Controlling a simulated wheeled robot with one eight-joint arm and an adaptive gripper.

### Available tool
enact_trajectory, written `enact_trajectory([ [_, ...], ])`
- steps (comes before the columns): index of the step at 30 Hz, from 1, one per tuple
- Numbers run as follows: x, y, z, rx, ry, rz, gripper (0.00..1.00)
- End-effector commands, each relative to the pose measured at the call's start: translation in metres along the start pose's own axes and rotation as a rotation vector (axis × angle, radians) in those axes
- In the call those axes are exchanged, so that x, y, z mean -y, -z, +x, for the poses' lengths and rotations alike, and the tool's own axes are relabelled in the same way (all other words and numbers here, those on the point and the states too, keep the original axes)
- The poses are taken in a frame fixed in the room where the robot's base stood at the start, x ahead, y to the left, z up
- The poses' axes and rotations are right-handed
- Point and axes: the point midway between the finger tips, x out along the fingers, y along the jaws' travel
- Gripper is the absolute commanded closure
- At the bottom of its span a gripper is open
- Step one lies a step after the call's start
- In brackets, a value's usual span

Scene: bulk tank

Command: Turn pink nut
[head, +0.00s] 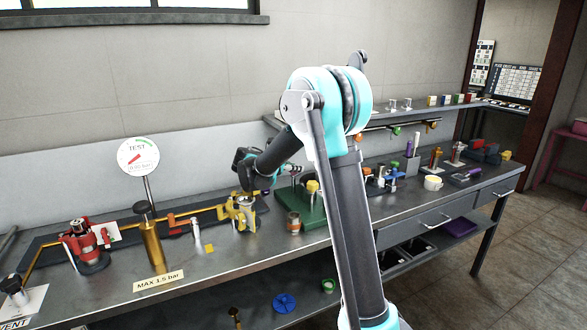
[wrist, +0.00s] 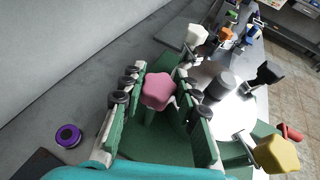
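The pink nut (wrist: 159,91) is a rounded, lobed knob in the wrist view, above a green base (wrist: 150,143). My gripper (wrist: 162,76) has one finger on each side of the nut. The fingers look open, with narrow gaps beside the nut; contact is not clear. In the head view my gripper (head: 290,171) is over the bench, near the back of the green base (head: 312,217). The pink nut cannot be made out there. A yellow knob (head: 312,186) stands on the base and also shows at lower right in the wrist view (wrist: 277,154).
A yellow fitting (head: 241,211) and a brass cylinder (head: 151,246) stand left of the green base. In the wrist view, a grey round knob (wrist: 220,86) is close to the right finger, and a purple ring (wrist: 68,136) lies at left.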

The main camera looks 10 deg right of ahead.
Motion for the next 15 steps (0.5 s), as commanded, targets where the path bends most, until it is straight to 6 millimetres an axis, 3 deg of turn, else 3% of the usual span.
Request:
enact_trajectory([
  [1,0.0,0.0,-0.0001,0.0,0.0,0.0,0.82],
  [5,0.0,0.0,-0.0001,0.0,0.0,0.0,0.98],
  [15,-0.0014,0.0001,-0.0003,0.0,0.057,0.022,0.98],
])
